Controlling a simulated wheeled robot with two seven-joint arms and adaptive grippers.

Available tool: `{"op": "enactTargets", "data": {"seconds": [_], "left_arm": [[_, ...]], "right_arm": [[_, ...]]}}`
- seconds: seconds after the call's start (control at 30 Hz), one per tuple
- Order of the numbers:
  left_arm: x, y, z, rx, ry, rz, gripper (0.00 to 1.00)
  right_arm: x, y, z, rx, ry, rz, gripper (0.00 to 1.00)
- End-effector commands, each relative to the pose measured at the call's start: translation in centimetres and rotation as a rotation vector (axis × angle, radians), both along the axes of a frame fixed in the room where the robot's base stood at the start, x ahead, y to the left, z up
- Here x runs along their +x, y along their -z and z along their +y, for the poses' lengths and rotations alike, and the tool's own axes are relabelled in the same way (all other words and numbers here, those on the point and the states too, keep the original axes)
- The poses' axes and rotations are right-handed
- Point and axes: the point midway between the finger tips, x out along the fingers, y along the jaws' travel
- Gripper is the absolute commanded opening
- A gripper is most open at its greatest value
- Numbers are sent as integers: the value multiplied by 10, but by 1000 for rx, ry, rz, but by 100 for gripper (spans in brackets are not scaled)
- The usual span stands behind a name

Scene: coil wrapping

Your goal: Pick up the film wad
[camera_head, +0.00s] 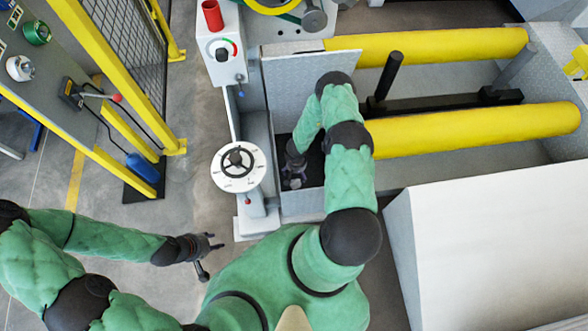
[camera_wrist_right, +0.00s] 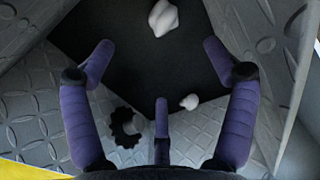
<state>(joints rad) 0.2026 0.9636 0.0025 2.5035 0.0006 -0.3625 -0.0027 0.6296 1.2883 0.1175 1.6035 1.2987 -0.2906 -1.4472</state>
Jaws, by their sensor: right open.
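A white crumpled film wad (camera_wrist_right: 163,18) lies on the dark floor of a recess, near the top of the right wrist view. A smaller white piece (camera_wrist_right: 189,102) lies lower, between the fingers as seen from the wrist. I cannot tell which of the two the task means. My right gripper (camera_head: 292,180) reaches down into the recess; its fingers (camera_wrist_right: 157,75) are spread open and empty, with the larger wad beyond them. In the head view the wads are hidden. My left gripper (camera_head: 213,243) hangs over the grey floor, its fingers apart and empty.
Tread-plate walls (camera_wrist_right: 35,100) close in around my right gripper. A dark toothed part (camera_wrist_right: 126,128) sits by the left wall. Yellow rollers (camera_head: 470,130) lie right of the arm. A white dial (camera_head: 238,167) stands left of the recess, and a white block (camera_head: 490,250) at right.

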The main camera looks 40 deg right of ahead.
Motion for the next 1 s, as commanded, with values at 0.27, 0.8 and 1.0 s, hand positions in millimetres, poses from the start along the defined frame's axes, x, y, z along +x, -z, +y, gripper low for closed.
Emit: {"op": "enactTargets", "data": {"seconds": [0.27,0.8,1.0], "left_arm": [[0,44,0,0,0,0,40],[0,69,0,0,0,0,40],[0,75,0,0,0,0,40]], "right_arm": [[0,47,-2,0,3,1,86],[0,97,-2,0,3,1,86],[0,113,-3,0,5,1,86]]}}
